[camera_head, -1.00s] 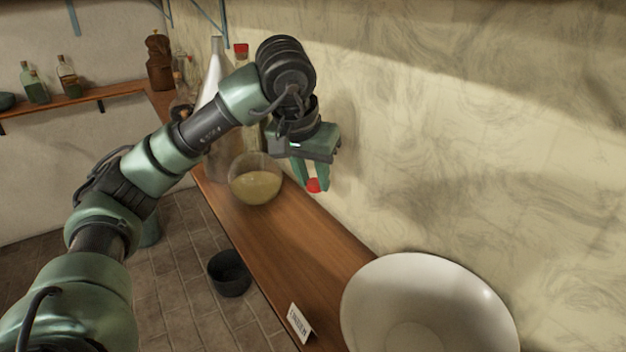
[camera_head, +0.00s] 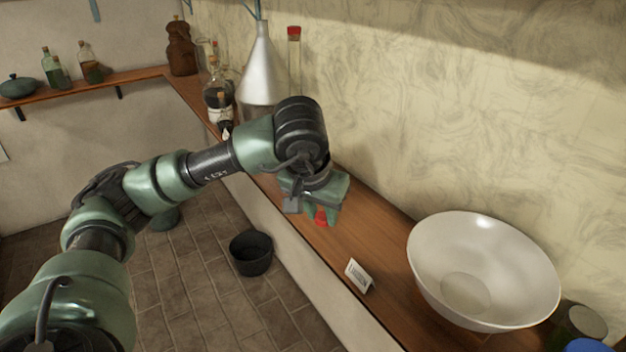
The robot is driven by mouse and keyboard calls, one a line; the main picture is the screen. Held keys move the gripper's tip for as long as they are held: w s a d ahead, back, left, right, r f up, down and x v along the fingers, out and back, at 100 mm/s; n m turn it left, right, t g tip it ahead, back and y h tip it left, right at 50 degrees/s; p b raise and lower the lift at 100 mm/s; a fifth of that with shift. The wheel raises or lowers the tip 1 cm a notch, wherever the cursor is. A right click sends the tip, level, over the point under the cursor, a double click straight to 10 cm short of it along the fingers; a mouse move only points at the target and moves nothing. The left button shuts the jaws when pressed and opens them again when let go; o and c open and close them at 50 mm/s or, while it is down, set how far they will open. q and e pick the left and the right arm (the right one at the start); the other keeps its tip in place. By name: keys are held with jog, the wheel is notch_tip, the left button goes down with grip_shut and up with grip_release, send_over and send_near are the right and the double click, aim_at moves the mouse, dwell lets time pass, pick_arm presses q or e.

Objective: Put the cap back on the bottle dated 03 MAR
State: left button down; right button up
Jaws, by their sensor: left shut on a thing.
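My left gripper (camera_head: 321,217) is shut on a small red cap (camera_head: 321,218) and holds it low over the wooden shelf, pointing down. A stoppered bottle with a pale label (camera_head: 220,114) stands farther back on the shelf, left of the arm. A tall clear tube with a red top (camera_head: 294,62) stands behind a pale cone-shaped vessel (camera_head: 259,75). No date can be read on any bottle, so I cannot tell which one is dated 03 MAR. My right gripper is not in view.
A large white bowl (camera_head: 520,268) stands on the shelf to the right, with a small white card (camera_head: 358,275) before it. Jars (camera_head: 578,323) are cut off at lower right. A black bucket (camera_head: 250,253) is on the floor. Small bottles (camera_head: 88,65) stand on the left shelf.

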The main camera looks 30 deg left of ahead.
pick_arm(q)
jog(key=s+d+f, duration=0.3)
jog(key=f, duration=0.4)
jog(key=s+d+f+m+b, duration=0.1)
jog(key=s+d+f, duration=0.2)
jog(key=f, duration=0.5)
jog(key=s+d+f+h+b, duration=0.1)
jog(key=s+d+f, duration=0.2)
jog(key=f, duration=0.4)
jog(key=shift+d+f+m, duration=0.3)
jog(key=shift+d+f, duration=0.1)
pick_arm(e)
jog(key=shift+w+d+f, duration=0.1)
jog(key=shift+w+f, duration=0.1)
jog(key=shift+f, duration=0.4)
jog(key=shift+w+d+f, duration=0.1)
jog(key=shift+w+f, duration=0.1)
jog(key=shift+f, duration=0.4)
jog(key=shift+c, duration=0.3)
